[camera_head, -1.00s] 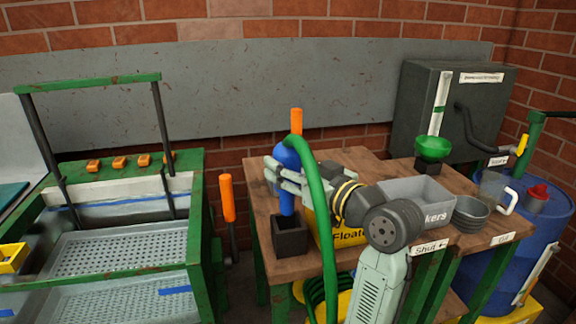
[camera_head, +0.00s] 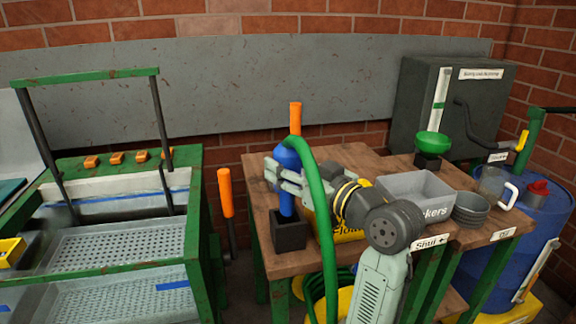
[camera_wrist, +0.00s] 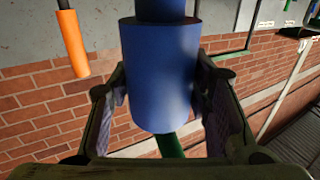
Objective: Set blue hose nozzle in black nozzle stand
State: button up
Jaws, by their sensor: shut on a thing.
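The blue hose nozzle (camera_head: 288,157) is upright, with its thin end pointing down at the black nozzle stand (camera_head: 288,234). The thin end overlaps the stand's open top; I cannot tell how deep it is inside. My gripper (camera_head: 279,178) is shut around the nozzle's body from the right. In the wrist view the blue nozzle (camera_wrist: 157,75) is between both fingers of my gripper (camera_wrist: 160,100). A green hose (camera_head: 324,200) arches from the nozzle's top and hangs down in front of the table.
The stand is near the front left corner of the wooden table (camera_head: 262,215). A yellow bin (camera_head: 347,235) is close on its right, partly behind my arm. An orange-handled tool (camera_head: 226,193) hangs left of the table.

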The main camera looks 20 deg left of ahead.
aim_at(293, 201)
jog(key=shift+f+b, duration=0.75)
jog(key=shift+f, duration=0.3)
jog(key=shift+f+b, duration=1.05)
jog(key=shift+f, duration=0.3)
jog(key=shift+f+b, duration=0.6)
jog(key=shift+f, duration=0.15)
jog(key=shift+f+b, duration=0.5)
jog(key=shift+f, duration=0.1)
jog(key=o, duration=1)
jog(key=shift+o, duration=0.2)
